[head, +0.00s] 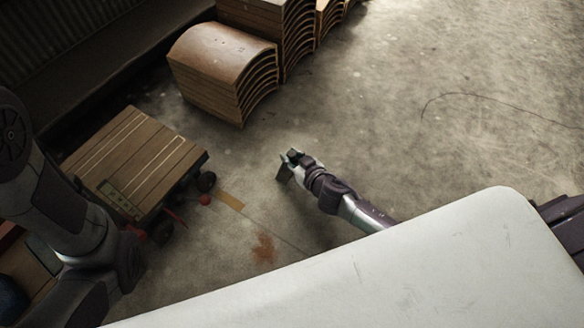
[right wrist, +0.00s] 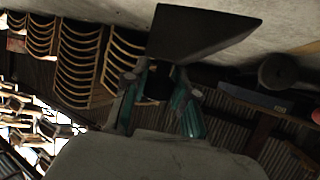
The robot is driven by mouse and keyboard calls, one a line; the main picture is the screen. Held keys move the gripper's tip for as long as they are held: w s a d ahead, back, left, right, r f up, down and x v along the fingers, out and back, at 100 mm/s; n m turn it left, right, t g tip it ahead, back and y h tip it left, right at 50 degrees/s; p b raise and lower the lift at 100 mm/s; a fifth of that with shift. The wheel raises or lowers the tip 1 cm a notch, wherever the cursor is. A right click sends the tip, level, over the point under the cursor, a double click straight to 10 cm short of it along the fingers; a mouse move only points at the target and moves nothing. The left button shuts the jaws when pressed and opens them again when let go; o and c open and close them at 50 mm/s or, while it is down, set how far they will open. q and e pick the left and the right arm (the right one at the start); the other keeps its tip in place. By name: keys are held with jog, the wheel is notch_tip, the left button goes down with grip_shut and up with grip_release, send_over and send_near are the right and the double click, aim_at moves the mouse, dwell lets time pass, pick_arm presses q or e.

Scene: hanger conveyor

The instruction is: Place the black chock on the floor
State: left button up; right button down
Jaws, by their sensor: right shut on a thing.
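The black chock (head: 284,173) is a small dark wedge at the tip of my right gripper (head: 291,158), in the middle of the head view. In the right wrist view the chock (right wrist: 200,34) is a large dark wedge at the top. The teal-sided fingers of my right gripper (right wrist: 160,82) are shut on it there. The floor (head: 350,110) shows around the chock; I cannot tell whether they touch. My left arm shows at the left of the head view, with its gripper out of sight.
A wooden-topped cart (head: 135,160) with dark wheels stands left of the chock. Stacks of curved wooden panels (head: 222,75) stand behind it. The floor at the right is open.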

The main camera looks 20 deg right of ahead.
notch_tip(320, 180, down, 4)
jog(key=b, duration=0.4)
jog(key=shift+f, duration=0.15)
jog(key=shift+r, duration=0.2)
jog(key=shift+f, duration=0.15)
jog(key=c, duration=0.9)
grip_release()
